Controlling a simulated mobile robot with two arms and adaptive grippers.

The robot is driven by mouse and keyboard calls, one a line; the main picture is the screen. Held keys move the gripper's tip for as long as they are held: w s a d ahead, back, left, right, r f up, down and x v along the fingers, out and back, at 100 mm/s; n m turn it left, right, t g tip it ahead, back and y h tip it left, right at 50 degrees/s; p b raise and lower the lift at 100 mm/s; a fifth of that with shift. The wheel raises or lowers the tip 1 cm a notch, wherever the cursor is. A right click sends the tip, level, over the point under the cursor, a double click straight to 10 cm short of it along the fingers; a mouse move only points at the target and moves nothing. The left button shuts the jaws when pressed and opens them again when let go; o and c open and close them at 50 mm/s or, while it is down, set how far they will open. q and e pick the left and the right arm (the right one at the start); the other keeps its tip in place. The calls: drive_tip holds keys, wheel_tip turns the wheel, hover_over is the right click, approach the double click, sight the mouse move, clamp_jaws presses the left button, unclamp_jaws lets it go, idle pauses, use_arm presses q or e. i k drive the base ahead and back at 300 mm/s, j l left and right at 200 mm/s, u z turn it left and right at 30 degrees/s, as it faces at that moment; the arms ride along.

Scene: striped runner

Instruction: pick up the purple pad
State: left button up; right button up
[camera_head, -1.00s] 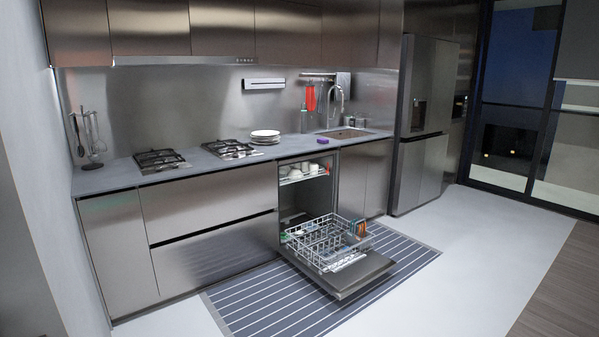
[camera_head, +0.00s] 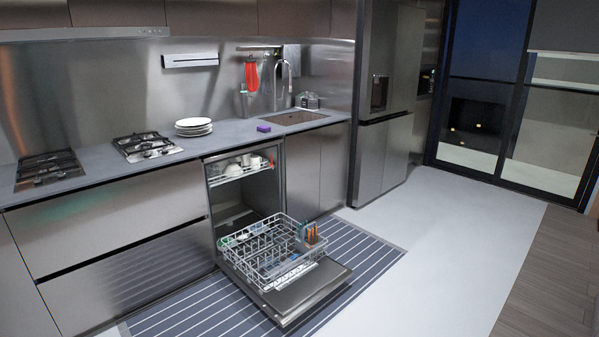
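The purple pad (camera_head: 264,128) is a small block lying on the grey countertop (camera_head: 236,132), between the stack of plates and the sink. It is some way off, beyond the open dishwasher. Nothing covers it. Neither of my grippers shows in the head view.
The open dishwasher (camera_head: 301,300) has its door down and lower rack (camera_head: 262,252) out over the striped runner (camera_head: 367,250), in front of the counter near the pad. Plates (camera_head: 194,126) and a sink (camera_head: 295,118) flank the pad. Pale floor (camera_head: 440,235) at right is clear.

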sight(263, 129)
drive_tip(key=i+l+z, duration=0.25)
drive_tip(key=i+z, duration=0.2)
drive_tip(key=i, duration=0.25)
drive_tip(key=i+z, duration=0.4)
drive_tip(key=i, duration=0.3)
drive_tip(key=i+j+z, duration=0.25)
drive_tip(key=i+z, duration=0.2)
drive_tip(key=i, duration=0.2)
drive_tip(key=i+j, duration=0.1)
drive_tip(key=i, duration=1)
drive_tip(key=i+j, duration=0.1)
drive_tip(key=i, duration=1)
drive_tip(key=i+u, duration=0.25)
drive_tip(key=i, duration=0.2)
drive_tip(key=i+l+u, duration=0.25)
drive_tip(key=i, duration=0.2)
drive_tip(key=i+l+u, duration=0.2)
drive_tip(key=i, duration=0.3)
drive_tip(key=i+j+u, duration=0.15)
drive_tip(key=u, duration=0.35)
drive_tip(key=i+u, duration=0.3)
drive_tip(key=u, duration=0.2)
drive_tip(key=i+u, duration=0.25)
drive_tip(key=u, duration=0.2)
drive_tip(key=i+l+u, duration=0.1)
drive_tip(key=i+u, duration=0.15)
drive_tip(key=u, duration=0.25)
drive_tip(key=i+l+u, duration=0.2)
drive_tip(key=u, duration=0.3)
